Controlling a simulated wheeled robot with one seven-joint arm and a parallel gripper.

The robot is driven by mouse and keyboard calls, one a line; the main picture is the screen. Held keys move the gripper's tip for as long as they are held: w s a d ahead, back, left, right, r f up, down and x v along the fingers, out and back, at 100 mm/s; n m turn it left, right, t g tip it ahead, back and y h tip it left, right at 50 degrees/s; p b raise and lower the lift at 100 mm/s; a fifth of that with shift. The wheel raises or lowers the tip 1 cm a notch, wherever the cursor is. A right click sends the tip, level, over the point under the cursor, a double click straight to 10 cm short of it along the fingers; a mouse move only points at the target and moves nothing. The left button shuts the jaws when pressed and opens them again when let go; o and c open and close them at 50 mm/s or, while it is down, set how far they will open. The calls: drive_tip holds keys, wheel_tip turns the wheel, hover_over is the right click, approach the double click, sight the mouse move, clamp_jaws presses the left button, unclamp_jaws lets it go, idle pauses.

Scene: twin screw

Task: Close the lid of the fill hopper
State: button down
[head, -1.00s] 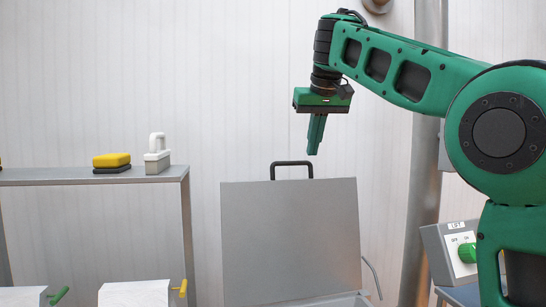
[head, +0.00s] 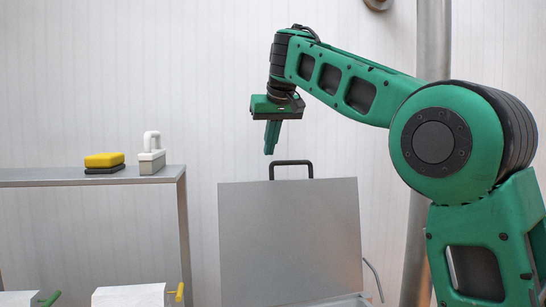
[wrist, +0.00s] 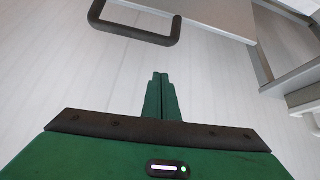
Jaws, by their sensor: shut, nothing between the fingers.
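The grey hopper lid (head: 290,240) stands raised, nearly upright, in the middle of the head view. A black bar handle (head: 292,163) sits on its top edge. My gripper (head: 271,152) is green, shut and empty, pointing down, just above and to the left of the handle in the head view. In the wrist view the closed fingers (wrist: 160,78) are below the handle (wrist: 135,35) in the picture and apart from it. Part of the lid (wrist: 210,14) shows at the top there. The hopper's body is mostly below the head view.
A grey shelf (head: 80,178) at left holds a yellow sponge-like block (head: 104,160) and a white-handled brush (head: 151,155). Two white blocks with a green (head: 50,298) and a yellow lever (head: 179,291) are below. A metal pipe (head: 432,45) stands behind my arm at right.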

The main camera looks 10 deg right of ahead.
drive_tip(key=shift+s+d+f, duration=0.1)
drive_tip(key=shift+s+f, duration=0.4)
drive_tip(key=shift+s, duration=0.35)
drive_tip(key=shift+s+d+f, duration=0.1)
drive_tip(key=shift+s+f, duration=0.35)
drive_tip(key=shift+s, duration=0.35)
